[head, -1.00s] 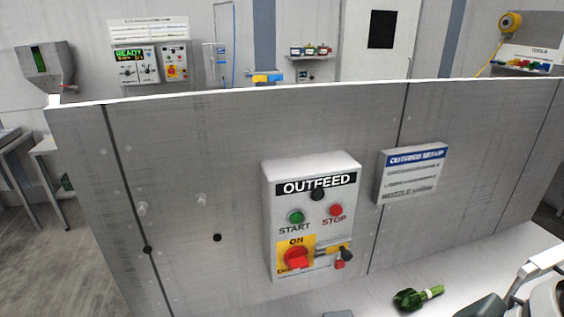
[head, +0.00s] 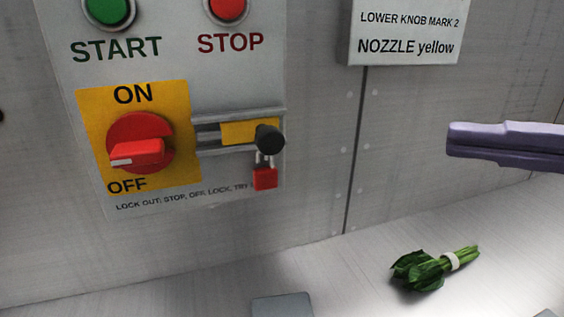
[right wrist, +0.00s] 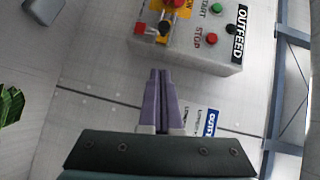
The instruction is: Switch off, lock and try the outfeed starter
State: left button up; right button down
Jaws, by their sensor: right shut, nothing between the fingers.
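The outfeed starter (head: 190,60) is a grey box on the panel, with a green START button (head: 109,8) and a red STOP button (head: 228,6). Its red rotary switch (head: 138,148) has its white-tipped handle pointing left, between the ON and OFF words. Beside it a yellow slide (head: 240,132) ends in a black knob (head: 269,139) on a rail. A red padlock (head: 265,178) hangs below the knob. My right gripper (head: 452,140) is shut and empty, right of the starter and apart from it; it also shows in the right wrist view (right wrist: 158,75). My left gripper is out of view.
A sign (head: 405,35) reading NOZZLE yellow is on the panel at upper right. A banded bunch of greens (head: 430,268) lies on the metal ledge (head: 350,285) below. A grey block (head: 282,305) shows at the bottom edge. The panel between starter and gripper looks clear.

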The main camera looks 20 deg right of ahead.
aim_at(274, 145)
jog(key=s+a+p+x, duration=0.1)
jog(key=p+x, duration=0.3)
jog(key=x, duration=0.8)
jog(key=shift+a+f, duration=0.25)
jog(key=shift+a, duration=0.35)
jog(key=a+p, duration=0.1)
jog(key=a, duration=0.3)
jog(key=shift+s+a, duration=0.1)
jog(key=shift+s, duration=0.05)
